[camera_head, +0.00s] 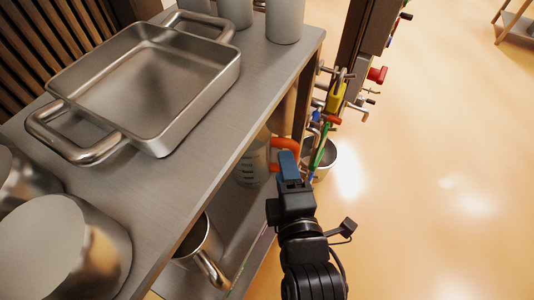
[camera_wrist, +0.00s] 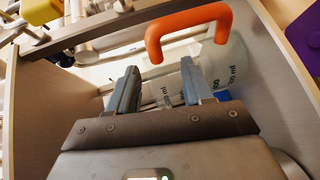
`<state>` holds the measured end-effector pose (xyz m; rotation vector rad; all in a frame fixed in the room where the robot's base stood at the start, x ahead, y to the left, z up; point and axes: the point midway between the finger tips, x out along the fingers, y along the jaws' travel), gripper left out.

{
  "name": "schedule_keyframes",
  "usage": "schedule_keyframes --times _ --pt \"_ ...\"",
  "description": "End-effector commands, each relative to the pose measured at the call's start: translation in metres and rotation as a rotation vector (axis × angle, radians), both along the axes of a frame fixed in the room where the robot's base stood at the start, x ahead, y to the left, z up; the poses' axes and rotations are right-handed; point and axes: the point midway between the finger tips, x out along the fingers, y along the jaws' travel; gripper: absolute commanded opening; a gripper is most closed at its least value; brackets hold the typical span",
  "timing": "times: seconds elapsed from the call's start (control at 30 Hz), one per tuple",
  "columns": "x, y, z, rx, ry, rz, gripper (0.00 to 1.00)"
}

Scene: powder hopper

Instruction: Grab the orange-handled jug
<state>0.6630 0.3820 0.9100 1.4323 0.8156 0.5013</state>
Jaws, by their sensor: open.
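The clear jug (camera_head: 252,168) with dark volume marks stands on the lower shelf, partly hidden by the upper shelf. Its orange handle (camera_head: 285,143) points right, toward my gripper (camera_head: 287,160). In the wrist view the orange handle (camera_wrist: 190,20) arches above and beyond the fingertips, and the jug's marked body (camera_wrist: 235,65) is behind and to the right. My gripper (camera_wrist: 158,72) is open, with its two grey-blue fingers apart and nothing seen held between them. The handle looks close to the fingertips; contact cannot be told.
The upper shelf (camera_head: 215,105) overhangs the jug and bears a metal tray (camera_head: 150,85) and pots. A metal pot (camera_head: 200,245) with a handle sits low, nearer me.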

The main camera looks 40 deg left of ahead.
Motion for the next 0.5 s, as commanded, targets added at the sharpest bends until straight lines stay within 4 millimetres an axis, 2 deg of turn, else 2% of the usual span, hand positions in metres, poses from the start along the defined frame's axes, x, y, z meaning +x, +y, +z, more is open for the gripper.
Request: schedule_keyframes --times 0.27,0.5 --pt "0.019 0.021 -0.001 -0.001 -0.005 0.003 0.51" --pt "0.044 0.042 -0.002 0.000 -0.002 0.002 0.51"
